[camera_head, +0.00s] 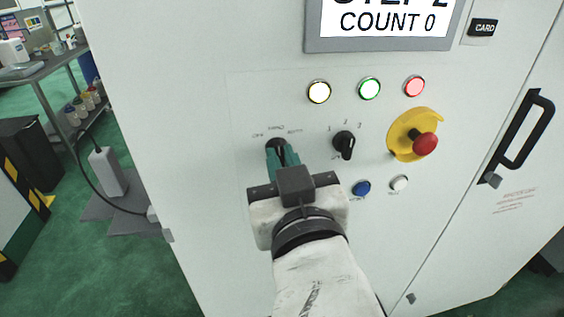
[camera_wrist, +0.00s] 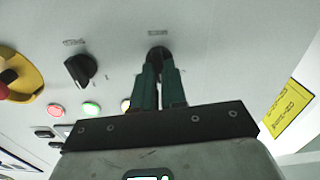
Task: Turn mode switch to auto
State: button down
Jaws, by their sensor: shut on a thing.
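The mode switch (camera_head: 275,145) is a black rotary knob on the pale cabinet front, at the left of the control panel. Small labels sit around it, too small to read surely. My gripper (camera_head: 283,157) has green fingers that reach the panel and are shut on the mode switch. In the wrist view the fingertips (camera_wrist: 159,68) close around the black knob (camera_wrist: 157,51), which shows just beyond them. The fingers hide most of the knob, so I cannot tell which way its pointer faces.
A second black selector (camera_head: 344,143) sits right of the mode switch. A red emergency button (camera_head: 425,144) on a yellow base, a blue button (camera_head: 362,188) and a white button (camera_head: 399,183) are further right. Yellow (camera_head: 319,92), green (camera_head: 369,88) and red (camera_head: 414,86) lamps are above.

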jog(key=m+b, duration=0.1)
jog(key=m, duration=0.4)
jog(key=shift+d+m, duration=0.1)
jog(key=shift+m, duration=0.2)
jog(key=shift+d+m+b, duration=0.1)
jog(key=shift+m+b, duration=0.5)
jog(key=shift+m, duration=1.6)
jog(key=c, duration=1.2)
grip_release()
jog(key=shift+w, duration=0.1)
